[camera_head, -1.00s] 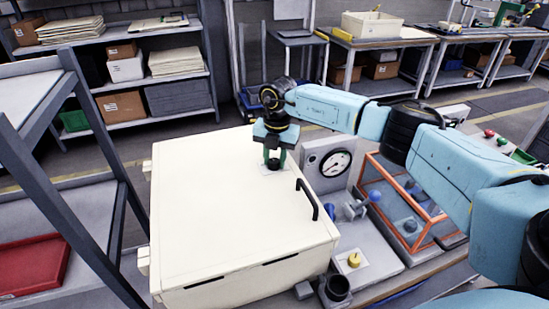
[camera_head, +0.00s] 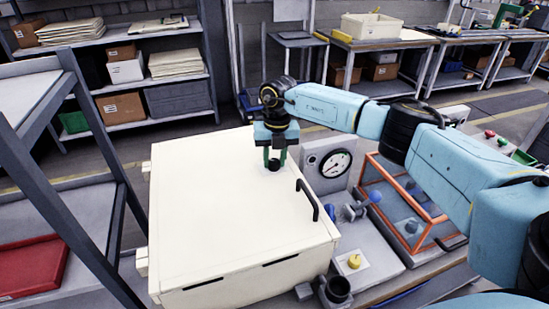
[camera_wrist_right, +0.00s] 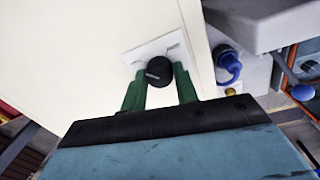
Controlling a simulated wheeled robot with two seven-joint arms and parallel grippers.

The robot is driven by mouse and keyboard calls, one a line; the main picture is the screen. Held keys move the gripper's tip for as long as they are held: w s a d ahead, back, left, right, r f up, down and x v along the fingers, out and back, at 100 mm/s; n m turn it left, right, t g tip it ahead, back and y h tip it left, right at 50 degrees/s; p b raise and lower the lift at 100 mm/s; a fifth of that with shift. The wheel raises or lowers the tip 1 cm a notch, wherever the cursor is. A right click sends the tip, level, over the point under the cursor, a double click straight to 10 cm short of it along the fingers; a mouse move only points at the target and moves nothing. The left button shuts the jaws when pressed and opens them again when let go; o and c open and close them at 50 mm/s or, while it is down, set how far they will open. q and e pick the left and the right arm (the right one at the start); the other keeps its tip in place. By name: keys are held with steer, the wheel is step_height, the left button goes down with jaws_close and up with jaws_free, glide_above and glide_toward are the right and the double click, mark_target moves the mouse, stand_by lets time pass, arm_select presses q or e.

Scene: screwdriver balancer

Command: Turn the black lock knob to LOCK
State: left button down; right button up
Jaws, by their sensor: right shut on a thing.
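The black lock knob (camera_wrist_right: 158,71) sits on a pale plate (camera_wrist_right: 140,52) on the cream cabinet top, in the right wrist view. A light pointer mark shows on the knob; the plate's lettering is too small to read. In the head view the knob (camera_head: 273,165) shows just under the fingertips. My right gripper (camera_head: 275,158) points down at it, and its green fingers (camera_wrist_right: 160,80) are closed on the knob's sides. My left gripper is in neither view.
The cream cabinet (camera_head: 220,220) has a black handle (camera_head: 308,200) near its right edge. To the right stand a gauge panel (camera_head: 328,163), a yellow knob (camera_head: 354,261), a blue-tipped lever (camera_head: 374,197) and an orange-framed box (camera_head: 400,205). A grey rack (camera_head: 95,180) stands at the left.

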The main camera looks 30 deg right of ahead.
mark_target(277, 161)
steer(key=shift+r, duration=0.1)
steer(key=o, duration=1)
steer(key=r, duration=0.9)
steer(key=r+b, duration=0.1)
steer(key=r, duration=0.3)
steer(key=shift+s+d+r, duration=0.15)
steer(key=shift+d, duration=0.15)
